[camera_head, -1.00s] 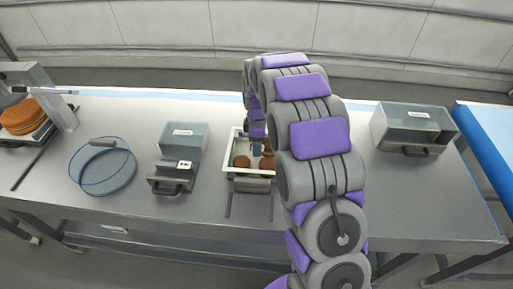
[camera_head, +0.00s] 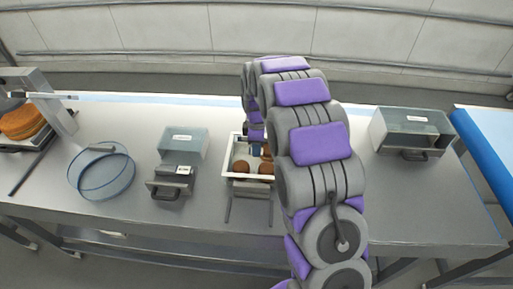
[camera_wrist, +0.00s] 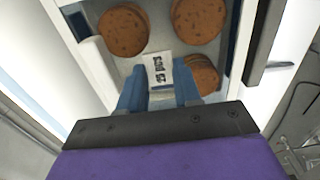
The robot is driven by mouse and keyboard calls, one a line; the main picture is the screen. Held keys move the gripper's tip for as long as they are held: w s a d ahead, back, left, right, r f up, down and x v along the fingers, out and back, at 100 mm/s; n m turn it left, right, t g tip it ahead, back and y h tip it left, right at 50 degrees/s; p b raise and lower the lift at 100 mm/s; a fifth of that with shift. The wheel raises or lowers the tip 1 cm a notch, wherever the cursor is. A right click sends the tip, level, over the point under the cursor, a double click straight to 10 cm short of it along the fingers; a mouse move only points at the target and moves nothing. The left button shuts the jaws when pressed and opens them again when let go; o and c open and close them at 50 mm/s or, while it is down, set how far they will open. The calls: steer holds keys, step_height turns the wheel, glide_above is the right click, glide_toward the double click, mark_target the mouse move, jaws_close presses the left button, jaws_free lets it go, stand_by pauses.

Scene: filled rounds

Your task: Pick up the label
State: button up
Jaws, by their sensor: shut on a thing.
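A white label (camera_wrist: 158,70) with black print is between the blue fingers of my gripper (camera_wrist: 160,90) in the wrist view. My gripper is shut on it, above a white tray (camera_wrist: 189,53) holding several brown cookies (camera_wrist: 124,31). In the head view my gripper (camera_head: 256,140) is over the same tray (camera_head: 249,178), mostly hidden behind my arm. The held label cannot be made out there.
Left of the tray stands a clear-lidded box (camera_head: 185,143) with a drawer and small printed tag (camera_head: 184,170). A round blue-rimmed sieve (camera_head: 101,174) lies further left. Another clear box (camera_head: 412,130) stands right. Table between my arm and that box is clear.

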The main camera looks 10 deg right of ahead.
step_height(320, 180, up, 3)
steer(key=shift+r, duration=0.1)
steer(key=s+r+p, duration=0.1)
steer(key=s, duration=1.5)
steer(key=w, duration=0.4)
steer(key=w+r, duration=0.1)
steer(key=w, duration=0.4)
steer(key=w+r, duration=0.1)
steer(key=w, duration=0.4)
steer(key=shift+w+a+p, duration=0.15)
steer(key=shift+w+p, duration=0.05)
steer(key=shift+p, duration=0.15)
steer(key=shift+w, duration=0.8)
steer(key=shift+f+b, duration=1)
steer(key=shift+f, duration=2.05)
steer(key=shift+f, duration=0.4)
steer(key=o, duration=1.2)
steer(key=shift+o, duration=0.2)
